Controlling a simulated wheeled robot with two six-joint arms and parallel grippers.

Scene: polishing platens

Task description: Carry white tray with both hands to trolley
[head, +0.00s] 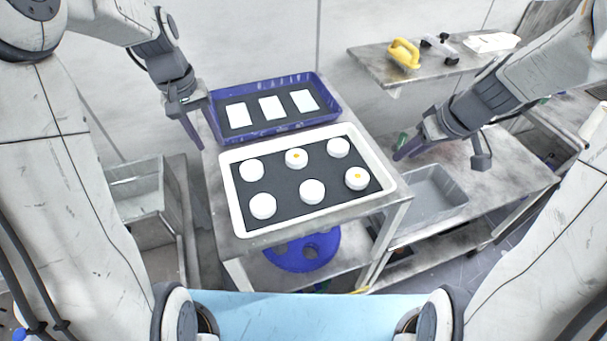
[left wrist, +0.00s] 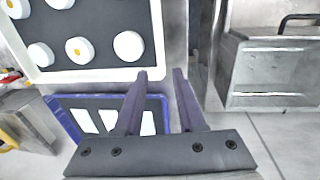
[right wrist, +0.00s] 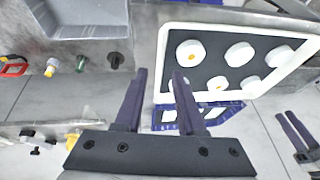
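The white tray (head: 240,228) lies flat on a metal stand (head: 222,212) in the middle of the head view. It has a dark mat with several round white pucks, two with orange dots. My left gripper (head: 196,135) is open and empty, beyond the tray's left end and apart from it; its fingers (left wrist: 160,75) point toward the gap beside the trays. My right gripper (head: 403,150) is open and empty off the tray's right end; its fingers also show in the right wrist view (right wrist: 160,75). A low metal cart (head: 135,190), possibly the trolley, stands at left.
A blue tray (head: 270,134) with three white plates sits directly behind the white tray. A grey bin (head: 428,192) is on the right bench. A wall shelf (head: 380,66) holds a yellow tool (head: 404,54). A blue round object (head: 300,255) is under the stand.

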